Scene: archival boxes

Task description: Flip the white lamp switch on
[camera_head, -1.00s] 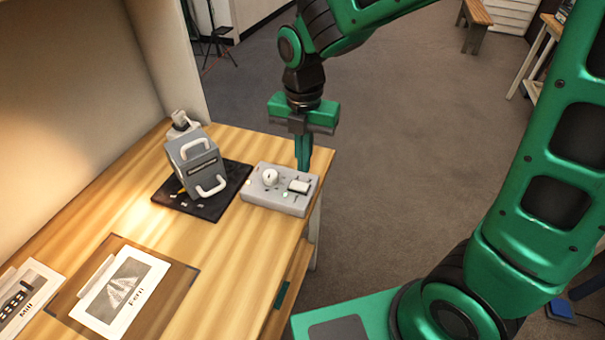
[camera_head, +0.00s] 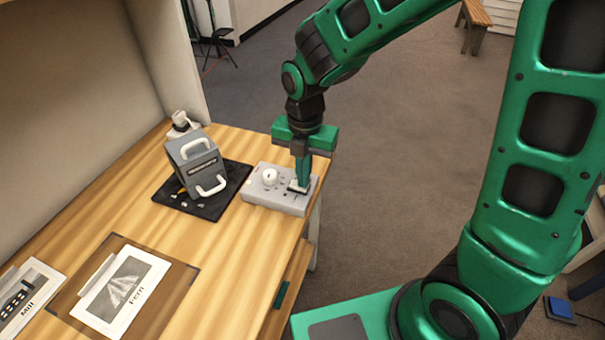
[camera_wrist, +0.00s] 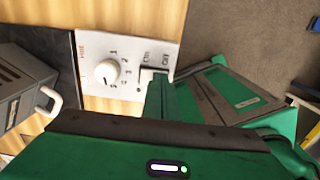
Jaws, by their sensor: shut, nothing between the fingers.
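The white lamp switch (camera_head: 298,186) is a rocker at the right end of a pale control box (camera_head: 270,198) on the desk's far right corner. A round white knob (camera_head: 269,176) sits left of it. My gripper (camera_head: 302,183) is shut and empty, pointing down, with its tips at the switch; they appear to touch it. In the wrist view, the switch (camera_wrist: 153,74) shows partly behind the fingers (camera_wrist: 160,95), with ON and OFF printed above it. The fingers hide the rest of the rocker, so its position cannot be told.
A grey lamp-like housing (camera_head: 194,165) with white handles stands on a black mat (camera_head: 207,208) left of the box. Cards marked Fern (camera_head: 122,290) and Mill (camera_head: 25,293) lie nearer on the wooden desk (camera_head: 225,265). Open floor lies to the right.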

